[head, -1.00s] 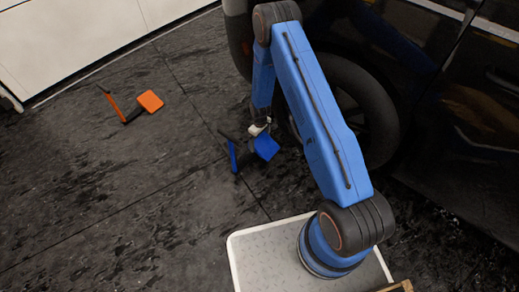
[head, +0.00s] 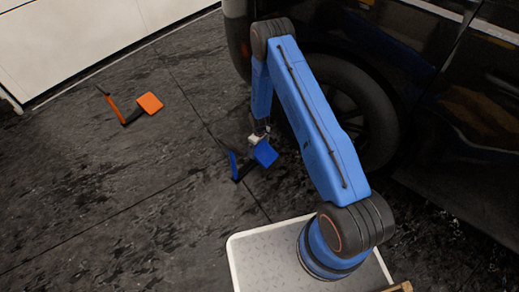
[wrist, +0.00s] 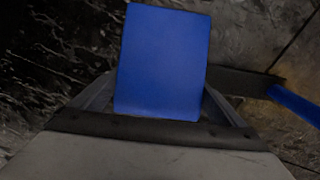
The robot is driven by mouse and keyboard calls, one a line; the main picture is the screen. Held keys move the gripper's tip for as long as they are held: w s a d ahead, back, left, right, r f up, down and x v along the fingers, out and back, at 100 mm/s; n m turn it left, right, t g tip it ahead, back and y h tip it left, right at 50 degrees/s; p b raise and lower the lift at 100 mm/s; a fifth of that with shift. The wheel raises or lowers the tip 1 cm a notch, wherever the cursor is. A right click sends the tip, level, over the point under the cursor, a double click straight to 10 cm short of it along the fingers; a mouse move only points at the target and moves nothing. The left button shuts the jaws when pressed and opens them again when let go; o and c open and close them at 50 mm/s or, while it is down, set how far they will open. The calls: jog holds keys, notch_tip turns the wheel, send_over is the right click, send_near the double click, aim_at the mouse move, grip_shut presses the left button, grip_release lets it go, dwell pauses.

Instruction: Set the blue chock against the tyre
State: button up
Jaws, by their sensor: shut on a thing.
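The blue chock (head: 265,153) has a flat blue plate, a dark bar and a blue upright end piece. My gripper (head: 258,139) is shut on it at the plate end, pointing down. In the wrist view the blue plate (wrist: 162,62) fills the middle between the gripper fingers (wrist: 160,105), and the dark bar runs off to the right. The tyre (head: 385,112) of the black car is to the right of the chock, partly hidden behind my arm. A gap shows between chock and tyre. I cannot tell whether the chock touches the floor.
An orange chock (head: 149,103) of like shape lies on the dark floor at the left. A white cabinet (head: 85,40) stands at the upper left. The black car body (head: 450,130) fills the right.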

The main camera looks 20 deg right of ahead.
jog(key=o, duration=1.6)
jog(key=shift+o, duration=0.2)
notch_tip(320, 180, up, 35)
jog(key=s+d+m+t, duration=0.1)
jog(key=d+m, duration=0.1)
jog(key=s+d+r+m+t, duration=0.1)
jog(key=s+r, duration=0.4)
jog(key=r, duration=0.5)
jog(key=s+d+r, duration=0.1)
jog(key=s+r, duration=0.3)
jog(key=r, duration=0.5)
jog(key=s+d+r+m+t, duration=0.2)
jog(key=s+r, duration=1.2)
jog(key=s, duration=0.2)
jog(key=s+d+r+m, duration=0.1)
jog(key=s+r+m, duration=0.1)
jog(key=s, duration=1.5)
jog(key=shift+s+r+t, duration=0.25)
jog(key=shift+r+t, duration=0.15)
jog(key=shift+r, duration=0.1)
